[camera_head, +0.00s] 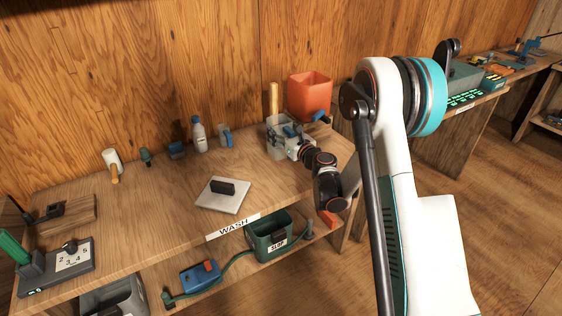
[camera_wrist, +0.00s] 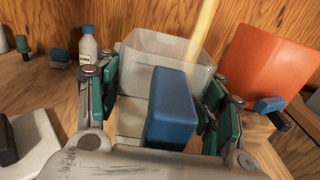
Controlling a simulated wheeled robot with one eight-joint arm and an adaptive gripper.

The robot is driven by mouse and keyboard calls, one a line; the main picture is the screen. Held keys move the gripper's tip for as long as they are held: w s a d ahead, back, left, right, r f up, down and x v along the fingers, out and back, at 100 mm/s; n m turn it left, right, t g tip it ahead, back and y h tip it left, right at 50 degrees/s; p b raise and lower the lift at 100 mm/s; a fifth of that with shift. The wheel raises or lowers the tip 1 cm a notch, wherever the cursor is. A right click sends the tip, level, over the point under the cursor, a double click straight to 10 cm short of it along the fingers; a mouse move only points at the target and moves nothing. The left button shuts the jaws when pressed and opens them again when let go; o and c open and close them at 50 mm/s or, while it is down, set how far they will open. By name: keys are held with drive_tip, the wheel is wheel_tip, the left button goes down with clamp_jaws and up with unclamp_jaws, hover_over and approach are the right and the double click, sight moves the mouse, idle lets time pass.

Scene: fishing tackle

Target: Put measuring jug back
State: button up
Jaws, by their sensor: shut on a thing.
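The measuring jug (camera_wrist: 168,52) is a clear, square-sided vessel with a blue handle (camera_wrist: 172,108) facing the wrist camera. In the head view, the jug (camera_head: 279,132) is at the back right of the wash bench, next to an orange jug. My gripper (camera_wrist: 163,95) is shut on the measuring jug, its green-padded fingers on either side and the blue handle between them. The exact contact points are hard to see. In the head view my gripper (camera_head: 289,142) reaches in from the right and partly hides the jug. I cannot tell whether the jug's base touches the bench.
The orange jug (camera_head: 309,94) stands close to the right. A wooden stick (camera_head: 273,98) rises behind the measuring jug. A bottle (camera_head: 198,135) and small items line the wall to the left. A white plate with a dark block (camera_head: 223,194) lies forward; the bench between is clear.

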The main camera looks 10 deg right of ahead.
sight(285, 158)
wheel_tip(285, 158, down, 11)
drive_tip(key=b, duration=0.3)
drive_tip(key=shift+r, duration=0.2)
drive_tip(key=shift+f, duration=0.15)
drive_tip(key=o, duration=1.8)
drive_tip(key=shift+o, duration=0.2)
